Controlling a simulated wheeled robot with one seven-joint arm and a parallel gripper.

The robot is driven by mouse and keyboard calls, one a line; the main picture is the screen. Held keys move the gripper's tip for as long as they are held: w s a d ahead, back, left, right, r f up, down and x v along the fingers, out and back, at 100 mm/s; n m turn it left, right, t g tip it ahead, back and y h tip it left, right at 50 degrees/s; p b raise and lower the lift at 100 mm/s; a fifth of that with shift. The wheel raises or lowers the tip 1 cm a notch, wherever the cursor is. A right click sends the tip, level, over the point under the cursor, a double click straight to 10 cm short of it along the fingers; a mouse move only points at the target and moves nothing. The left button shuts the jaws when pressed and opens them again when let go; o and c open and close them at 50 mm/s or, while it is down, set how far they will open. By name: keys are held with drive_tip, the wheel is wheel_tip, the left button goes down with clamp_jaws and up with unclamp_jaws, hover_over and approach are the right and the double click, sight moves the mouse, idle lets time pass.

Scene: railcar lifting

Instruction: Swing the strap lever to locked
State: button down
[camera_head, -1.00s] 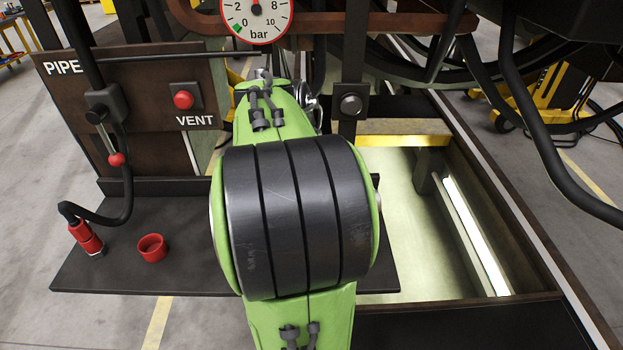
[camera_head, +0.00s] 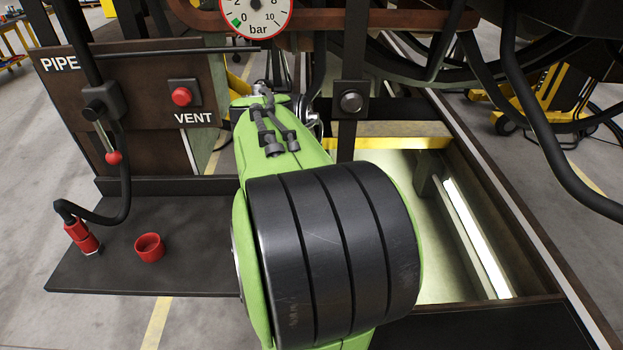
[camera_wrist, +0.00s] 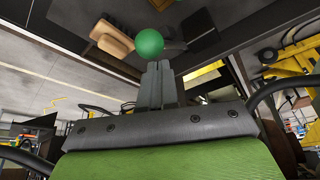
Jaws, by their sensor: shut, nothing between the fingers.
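My gripper (camera_wrist: 156,68) is shut and empty in the wrist view, its two fingers pressed together and pointing up the picture. A round green knob (camera_wrist: 149,43) shows just beyond the fingertips, overlapping them in the picture. I cannot tell whether they touch. In the head view my green and black arm hides the gripper, and I cannot pick out the strap lever there. A dark upright bracket with a round bolt (camera_head: 351,102) stands just right of my arm.
A pressure gauge (camera_head: 257,10) hangs above. At left are the PIPE/VENT panel with a red button (camera_head: 181,96), a red-knobbed handle (camera_head: 113,157), a hose with a red coupling (camera_head: 82,236) and a red cap (camera_head: 149,248). A lit pit (camera_head: 440,270) opens at right.

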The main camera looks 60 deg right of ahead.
drive_tip(key=shift+s+a+f, duration=0.1)
drive_tip(key=shift+a+f, duration=0.05)
drive_tip(key=shift+a, duration=0.05)
drive_tip(key=shift+s+a+f+b, duration=0.35)
drive_tip(key=shift+a+f+b, duration=0.3)
drive_tip(key=shift+f+b, duration=0.05)
drive_tip(key=shift+s+a+f+b, duration=0.3)
drive_tip(key=shift+a+f+b, duration=0.3)
drive_tip(key=shift+f+b, duration=0.15)
drive_tip(key=shift+f, duration=0.1)
drive_tip(key=shift+s+a+f+b, duration=0.25)
drive_tip(key=shift+a+f+b, duration=0.25)
drive_tip(key=shift+f+b, duration=0.3)
